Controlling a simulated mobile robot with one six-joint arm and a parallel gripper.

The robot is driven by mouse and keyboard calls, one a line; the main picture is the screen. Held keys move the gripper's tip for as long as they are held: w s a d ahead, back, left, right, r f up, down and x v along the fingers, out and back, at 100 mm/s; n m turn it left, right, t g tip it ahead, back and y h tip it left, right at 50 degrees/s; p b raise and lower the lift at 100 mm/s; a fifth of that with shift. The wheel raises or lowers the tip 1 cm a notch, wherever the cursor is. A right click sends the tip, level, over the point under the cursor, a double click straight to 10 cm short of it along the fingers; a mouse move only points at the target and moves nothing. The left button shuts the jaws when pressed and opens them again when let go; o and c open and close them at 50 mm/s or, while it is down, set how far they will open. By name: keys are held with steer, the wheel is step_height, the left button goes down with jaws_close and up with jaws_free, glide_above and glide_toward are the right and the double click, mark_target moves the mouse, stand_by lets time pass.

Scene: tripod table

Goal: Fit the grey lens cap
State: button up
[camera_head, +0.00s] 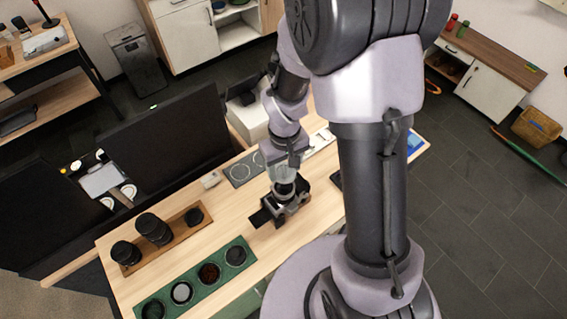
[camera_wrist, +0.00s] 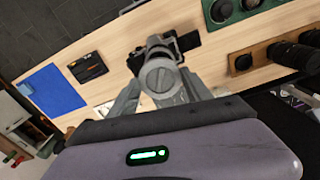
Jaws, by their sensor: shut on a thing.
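My gripper (camera_head: 284,172) is shut on the grey lens cap (camera_wrist: 160,76), a round grey disc with a line across its face. The fingers sit on either side of the cap in the wrist view. A dark camera (camera_head: 288,204) rests on the wooden table, with its lens pointing up towards my gripper. The lens barrel (camera_wrist: 157,46) shows just behind the cap in the wrist view. The cap lies in line with the lens front; whether they touch cannot be told. In the head view the cap is mostly hidden by the gripper.
A green tray (camera_head: 217,254) with several round caps is at the front left of the table. A wooden tray (camera_head: 178,236) with dark lenses stands behind it. A grey mat (camera_head: 240,171) lies beyond the camera, and a blue mat (camera_wrist: 55,90) shows in the wrist view.

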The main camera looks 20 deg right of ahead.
steer(key=shift+w+f, duration=0.2)
steer(key=shift+w, duration=0.05)
steer(key=shift+s+f+b, duration=0.2)
steer(key=shift+f+b, duration=0.35)
steer(key=shift+b, duration=0.25)
steer(key=b, duration=0.5)
glide_above(284, 187)
step_height(284, 187, down, 5)
steer(key=shift+f, duration=0.2)
steer(key=shift+f+b, duration=0.65)
steer(key=shift+b, duration=0.2)
stand_by(0.8)
steer(key=o, duration=1.8)
steer(key=shift+r, duration=0.1)
step_height(284, 187, up, 7)
steer(key=p, duration=0.5)
steer(key=shift+p, duration=0.3)
